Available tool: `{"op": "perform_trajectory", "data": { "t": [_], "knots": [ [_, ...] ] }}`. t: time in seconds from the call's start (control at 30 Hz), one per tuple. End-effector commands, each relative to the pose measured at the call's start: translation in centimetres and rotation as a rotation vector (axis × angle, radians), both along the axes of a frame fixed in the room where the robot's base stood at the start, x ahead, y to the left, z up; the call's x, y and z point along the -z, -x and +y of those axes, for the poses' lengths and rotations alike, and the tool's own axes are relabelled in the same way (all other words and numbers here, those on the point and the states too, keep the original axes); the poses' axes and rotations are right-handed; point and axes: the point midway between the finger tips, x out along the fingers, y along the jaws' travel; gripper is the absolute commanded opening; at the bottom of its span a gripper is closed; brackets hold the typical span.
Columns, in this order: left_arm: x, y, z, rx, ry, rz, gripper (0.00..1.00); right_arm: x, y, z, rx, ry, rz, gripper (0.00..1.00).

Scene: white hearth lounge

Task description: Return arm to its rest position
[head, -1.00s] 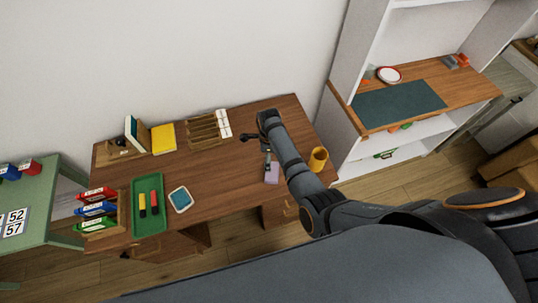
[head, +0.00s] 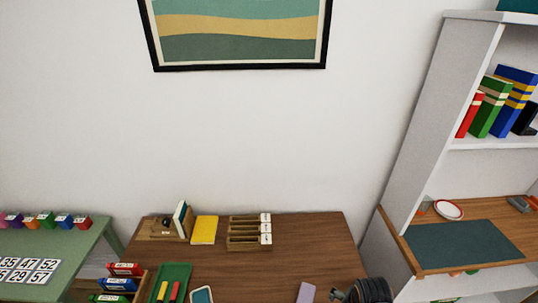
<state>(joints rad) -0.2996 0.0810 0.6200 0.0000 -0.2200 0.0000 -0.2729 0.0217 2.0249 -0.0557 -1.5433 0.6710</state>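My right arm's dark grey end shows at the bottom edge of the head view, over the right front part of the brown desk (head: 310,250). A small dark part of my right gripper (head: 343,295) sticks out to its left. Its fingertips are not clear, so I cannot tell whether it is open or shut, and no held thing shows. A lavender block (head: 306,292) lies on the desk just left of it, apart from it. My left arm and gripper are not in view.
The desk holds a wooden sorter (head: 245,233), a yellow book (head: 204,230), a green tray (head: 170,282) with markers and a blue-edged pad (head: 201,295). A white shelf unit (head: 425,130) stands right. A green table (head: 60,245) is left. The desk's middle is clear.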

Motion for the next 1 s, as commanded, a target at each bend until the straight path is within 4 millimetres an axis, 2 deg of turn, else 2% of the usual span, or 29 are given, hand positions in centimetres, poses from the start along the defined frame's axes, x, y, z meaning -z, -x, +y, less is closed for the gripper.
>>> {"op": "perform_trajectory", "data": {
  "t": [0.03,0.2,0.47,0.77,0.87,1.0],
  "knots": [
    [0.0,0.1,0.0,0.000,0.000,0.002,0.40,-0.9,1.1,-0.3,-0.087,0.024,-0.008,1.00],
    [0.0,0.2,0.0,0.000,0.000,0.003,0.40,-4.1,3.9,-0.6,-0.369,0.101,-0.030,1.00],
    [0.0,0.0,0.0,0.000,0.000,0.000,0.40,-8.3,7.2,-0.4,-0.716,0.198,-0.053,1.00],
    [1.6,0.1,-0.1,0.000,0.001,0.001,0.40,0.3,5.9,-1.0,-0.720,0.190,-0.023,1.00],
    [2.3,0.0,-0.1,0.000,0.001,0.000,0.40,3.9,5.7,-1.3,-0.717,0.185,-0.011,1.00],
    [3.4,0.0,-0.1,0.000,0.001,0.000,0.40,10.2,6.0,-1.8,-0.711,0.175,0.010,1.00]
  ]
}}
